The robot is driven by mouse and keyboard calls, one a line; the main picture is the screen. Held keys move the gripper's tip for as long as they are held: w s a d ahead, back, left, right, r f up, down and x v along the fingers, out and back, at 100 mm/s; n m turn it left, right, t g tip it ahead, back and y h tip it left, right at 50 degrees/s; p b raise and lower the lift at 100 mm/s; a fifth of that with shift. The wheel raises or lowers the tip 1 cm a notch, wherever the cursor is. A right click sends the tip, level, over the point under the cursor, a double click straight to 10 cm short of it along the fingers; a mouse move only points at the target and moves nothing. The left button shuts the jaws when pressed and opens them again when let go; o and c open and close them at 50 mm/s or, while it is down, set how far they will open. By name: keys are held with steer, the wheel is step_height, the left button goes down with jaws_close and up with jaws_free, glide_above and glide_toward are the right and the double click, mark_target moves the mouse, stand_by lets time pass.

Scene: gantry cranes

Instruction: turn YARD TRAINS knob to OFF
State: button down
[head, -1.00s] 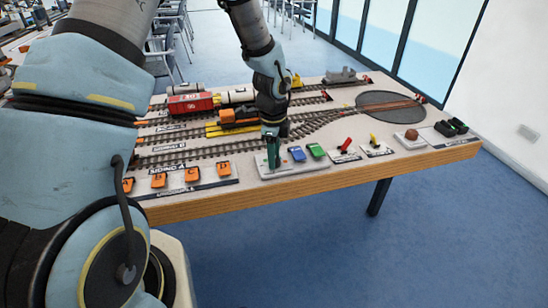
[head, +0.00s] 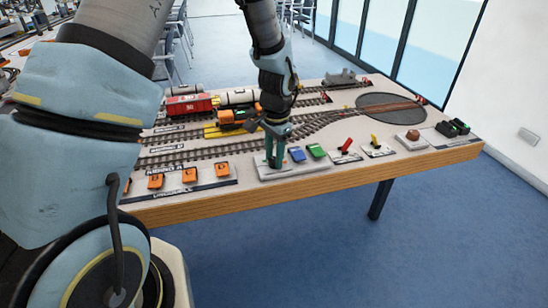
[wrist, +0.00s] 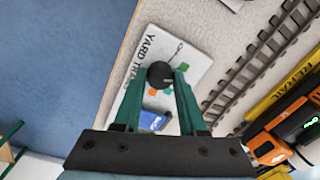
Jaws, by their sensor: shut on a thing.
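The YARD TRAINS knob (wrist: 159,75) is a round black knob on a pale panel (wrist: 190,48) printed YARD TRAINS. In the wrist view it sits between the green fingertips of my gripper (wrist: 158,80), which is shut on it. In the head view my gripper (head: 275,150) points down at the left end of the panel (head: 266,173), and its fingers hide the knob. The printed marks around the knob are partly covered by the fingers, and I cannot read an OFF mark.
A blue switch (head: 297,155) and a green switch (head: 316,151) sit just right of the knob. Red (head: 346,145) and yellow (head: 374,140) levers stand farther right. Orange switches (head: 188,175) line the left. Tracks with an orange locomotive (head: 236,116) lie behind.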

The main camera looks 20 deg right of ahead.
steer(key=n, duration=0.5)
steer(key=shift+n, duration=0.3)
steer(key=n, duration=0.4)
steer(key=shift+d+n+p, duration=0.1)
steer(key=shift+n+p, duration=0.3)
steer(key=shift+c, duration=2.3)
jaws_free()
steer(key=shift+r, duration=0.1)
step_height(320, 180, up, 11)
steer(key=b, duration=0.1)
steer(key=shift+d+f, duration=0.2)
steer(key=shift+d, duration=0.1)
steer(key=shift+s, duration=0.1)
